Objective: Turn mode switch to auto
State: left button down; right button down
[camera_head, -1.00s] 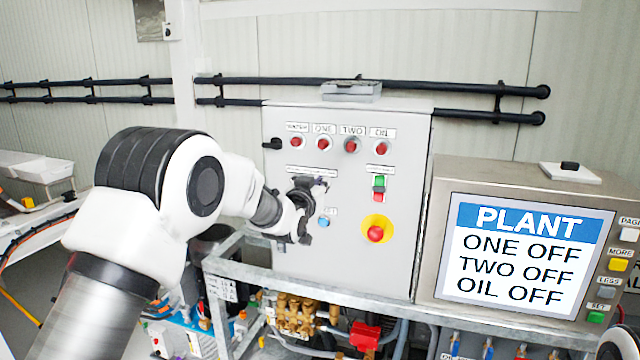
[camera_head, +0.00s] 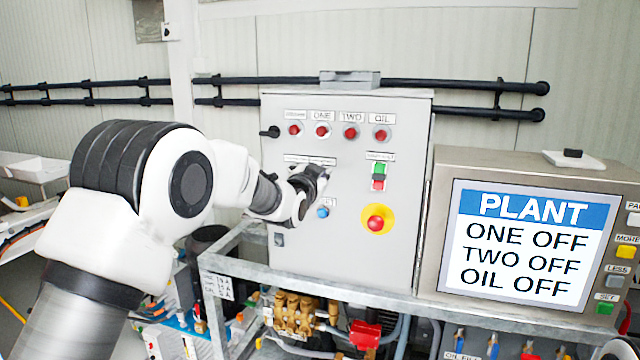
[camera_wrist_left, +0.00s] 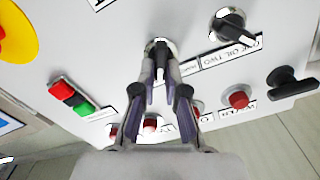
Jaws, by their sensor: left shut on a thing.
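The mode switch (camera_wrist_left: 160,62) is a small selector with a dark knob and a white pointer line, on the grey panel's face. In the left wrist view my left gripper (camera_wrist_left: 160,75) has its two slim fingers closed around this knob. In the head view my left gripper (camera_head: 318,176) is at the panel, below the row of red lamps, and hides the switch. The small label beside the switch is too blurred to read, so its setting cannot be told. My right gripper is not in view.
The control cabinet (camera_head: 345,255) also carries a second black selector (camera_wrist_left: 230,25), a blue button (camera_head: 323,212), green and red buttons (camera_head: 378,177) and a red emergency stop (camera_head: 376,224) on yellow. A display (camera_head: 528,245) reads ONE OFF, TWO OFF, OIL OFF.

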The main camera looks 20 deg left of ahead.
pick_arm(q)
jog(key=shift+d+f+m+b, duration=0.1)
jog(key=shift+m+b, duration=0.45)
jog(key=shift+m, duration=0.25)
jog(key=shift+d+f+m+b, duration=0.1)
jog(key=shift+m+b, duration=0.45)
jog(key=shift+m, duration=0.25)
jog(key=c, duration=1.2)
grip_release()
jog(key=s, duration=1.2)
jog(key=shift+a, duration=0.2)
jog(key=shift+f, duration=0.1)
